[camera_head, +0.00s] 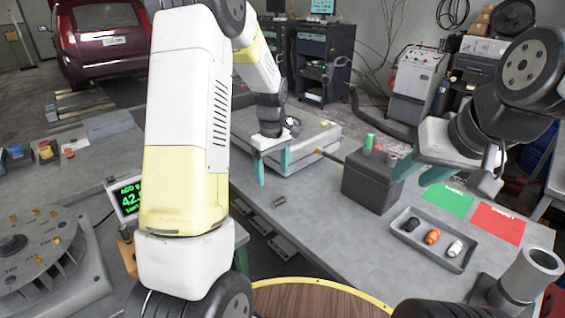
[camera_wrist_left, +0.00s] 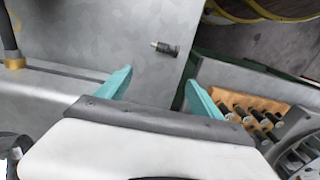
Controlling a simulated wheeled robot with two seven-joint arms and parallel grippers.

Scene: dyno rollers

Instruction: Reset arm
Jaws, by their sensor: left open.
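My left arm (camera_head: 185,130) reaches across the middle of the head view, large and close. Its gripper (camera_head: 271,176) is open and empty above the grey worktable (camera_head: 325,232), near a flat grey case (camera_head: 315,135). Its two teal fingers stand apart in the left wrist view (camera_wrist_left: 160,92), with nothing between them. A small metal cylinder (camera_wrist_left: 165,48) lies on the table beyond the fingertips; it also shows in the head view (camera_head: 278,202). My right gripper (camera_head: 412,178) is at the right, with its teal fingers apart and nothing visible between them, beside a dark box (camera_head: 370,188).
A grey tray (camera_head: 412,251) holds black, orange and white pieces. Green (camera_head: 447,200) and red (camera_head: 498,222) mats lie behind it. A lit display (camera_head: 128,198) and a round dial-like fixture (camera_head: 40,262) are at left. The table's middle is mostly clear.

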